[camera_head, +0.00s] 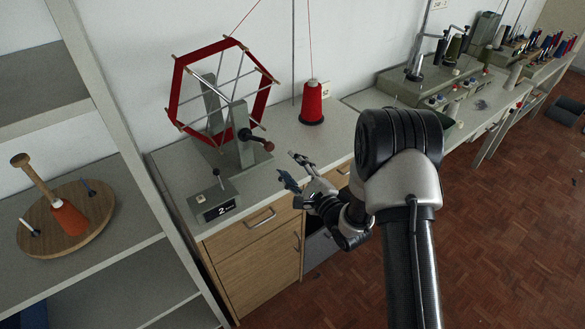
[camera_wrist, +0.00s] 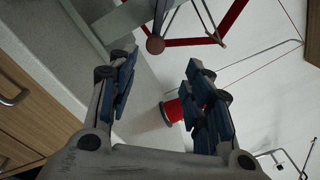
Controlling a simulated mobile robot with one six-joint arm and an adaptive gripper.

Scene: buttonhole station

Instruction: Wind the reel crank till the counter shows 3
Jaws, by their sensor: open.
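The reel (camera_head: 170,95) is a hexagon of red yarn on spokes, standing on a grey post on the counter top. Its crank (camera_head: 256,138) is a dark arm with a reddish-brown knob at the right end, on the reel's front right. The counter (camera_head: 219,207) is a small grey box in front of the reel, and its display reads 2. My gripper (camera_head: 294,169) is open and empty, to the right of and below the crank knob, apart from it. In the wrist view the round knob (camera_wrist: 155,45) shows between the fingertips, beyond them; part of the reel is at the top.
A red thread cone (camera_head: 312,103) stands right of the reel, its thread rising. A shelf at left holds a wooden disc (camera_head: 88,230) with a small orange cone. Machines and spools line the far right bench. Drawers (camera_head: 250,232) lie below the counter top.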

